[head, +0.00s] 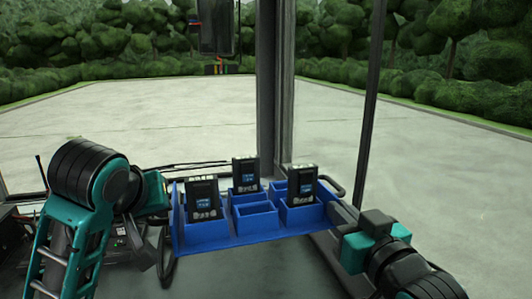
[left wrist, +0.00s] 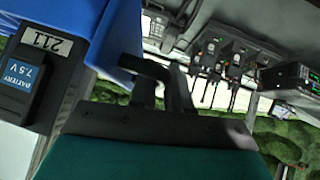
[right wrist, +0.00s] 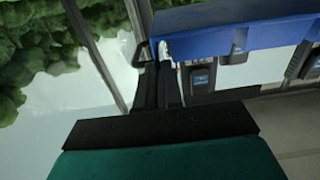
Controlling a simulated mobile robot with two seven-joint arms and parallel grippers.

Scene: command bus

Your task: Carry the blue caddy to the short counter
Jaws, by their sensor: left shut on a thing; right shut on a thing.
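The blue caddy (head: 240,238) is held up in front of me in the head view, roughly level, with black loop handles at its left and right ends. Three black battery packs (head: 202,200) stand upright in its compartments; other compartments look empty. My left gripper (head: 172,205) is shut at the left end handle; the left wrist view shows its fingers (left wrist: 170,85) beside the blue wall (left wrist: 75,25). My right gripper (head: 338,212) is shut at the right end handle; its fingers (right wrist: 160,80) show against the caddy (right wrist: 235,40) in the right wrist view. I cannot make out the short counter.
A dark window pillar (head: 275,90) and a thinner post (head: 370,100) rise behind the caddy. Pale paving and hedges lie outside the glass. Dark equipment (head: 22,225) stands at the left edge. A panel with radios and cables (left wrist: 225,60) shows in the left wrist view.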

